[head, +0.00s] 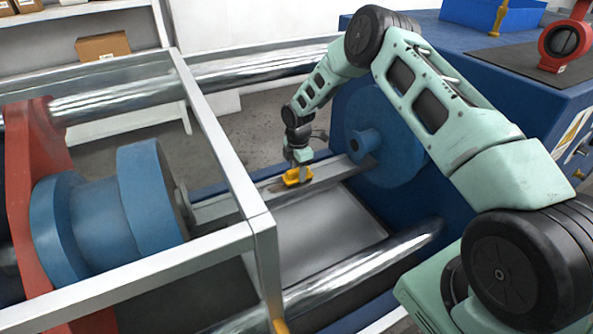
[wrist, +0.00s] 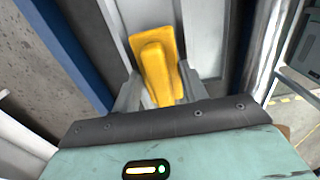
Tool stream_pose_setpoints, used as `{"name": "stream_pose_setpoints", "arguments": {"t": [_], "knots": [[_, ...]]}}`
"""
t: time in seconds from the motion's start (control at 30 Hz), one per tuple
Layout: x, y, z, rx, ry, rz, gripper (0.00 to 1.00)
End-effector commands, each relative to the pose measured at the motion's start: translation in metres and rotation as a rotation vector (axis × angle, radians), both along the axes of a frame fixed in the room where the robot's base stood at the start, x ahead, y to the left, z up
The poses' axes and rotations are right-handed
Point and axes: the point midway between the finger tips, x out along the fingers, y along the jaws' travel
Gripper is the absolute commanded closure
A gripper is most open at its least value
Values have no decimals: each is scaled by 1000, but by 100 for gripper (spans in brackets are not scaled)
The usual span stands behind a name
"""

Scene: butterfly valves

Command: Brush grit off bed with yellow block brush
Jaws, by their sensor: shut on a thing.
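The yellow block brush (head: 298,176) is held at the end of my arm, over the far long edge of the bed. My gripper (head: 298,164) is shut on the brush. In the wrist view the brush (wrist: 160,66) sits between the two grey fingers of my gripper (wrist: 158,92), its handle towards me. The bed (head: 325,232) is a pale grey flat surface between the polished bars. I cannot make out grit on it. Whether the brush touches the bed is not clear.
A grey guard frame (head: 215,130) stands left of the bed. Polished bars run along its near side (head: 360,265) and behind it (head: 250,68). A blue flange (head: 375,135) is at the right end and a blue cylinder (head: 145,195) at the left. A red valve (head: 566,42) stands on the blue cabinet.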

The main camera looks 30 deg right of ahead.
Motion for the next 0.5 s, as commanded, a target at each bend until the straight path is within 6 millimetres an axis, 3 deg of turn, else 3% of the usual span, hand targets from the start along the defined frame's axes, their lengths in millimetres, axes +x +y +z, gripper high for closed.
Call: {"name": "stream_pose_setpoints", "arguments": {"t": [0.5], "knots": [[0,27,0,0,-1,2,75]]}}
